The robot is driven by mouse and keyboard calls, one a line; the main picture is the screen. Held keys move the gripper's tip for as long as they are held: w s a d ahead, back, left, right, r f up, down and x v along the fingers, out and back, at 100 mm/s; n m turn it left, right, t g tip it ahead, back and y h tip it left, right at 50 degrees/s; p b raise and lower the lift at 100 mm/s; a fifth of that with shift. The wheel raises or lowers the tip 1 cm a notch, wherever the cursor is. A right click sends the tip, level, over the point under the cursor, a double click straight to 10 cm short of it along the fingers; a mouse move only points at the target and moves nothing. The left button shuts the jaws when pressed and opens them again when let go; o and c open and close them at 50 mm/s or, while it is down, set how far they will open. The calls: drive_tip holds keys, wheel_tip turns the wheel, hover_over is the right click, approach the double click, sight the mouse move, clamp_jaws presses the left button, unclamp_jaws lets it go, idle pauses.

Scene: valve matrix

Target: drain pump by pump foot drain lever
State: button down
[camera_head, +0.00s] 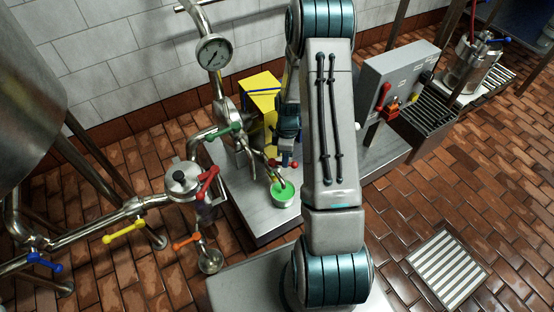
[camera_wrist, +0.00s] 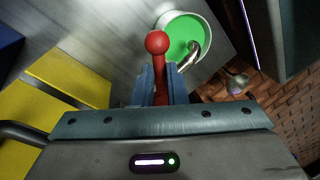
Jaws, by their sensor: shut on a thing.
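The red drain lever (camera_wrist: 159,72) with its round ball knob stands between my gripper's blue fingers (camera_wrist: 158,86) in the wrist view. The fingers are shut on its shaft below the knob. In the head view, my gripper (camera_head: 287,153) is low at the pump, partly hidden by my arm, and a red knob (camera_head: 293,165) shows just below it. Beside the lever, a bent metal spout (camera_wrist: 190,58) ends over a cup with green liquid (camera_wrist: 178,32). The cup (camera_head: 283,195) stands on the metal plinth in the head view. The yellow pump housing (camera_head: 262,92) is behind.
A green lever (camera_head: 224,130), a red lever (camera_head: 208,183), a yellow lever (camera_head: 124,232) and an orange lever (camera_head: 187,241) sit on pipes to the left. A grey control box (camera_head: 395,80) stands right of my arm. Tiled floor is clear at right around a drain grate (camera_head: 447,268).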

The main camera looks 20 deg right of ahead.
drive_tip(key=shift+w, duration=0.1)
idle(0.4)
drive_tip(key=c, duration=1.5)
unclamp_jaws()
drive_tip(key=shift+o, duration=0.2)
wheel_tip(320, 180, up, 14)
drive_tip(key=w+d+p, duration=0.1)
drive_tip(key=w+p, duration=0.1)
drive_tip(key=p, duration=0.3)
drive_tip(key=shift+w+d+f, duration=0.15)
drive_tip(key=shift+d+f, duration=0.05)
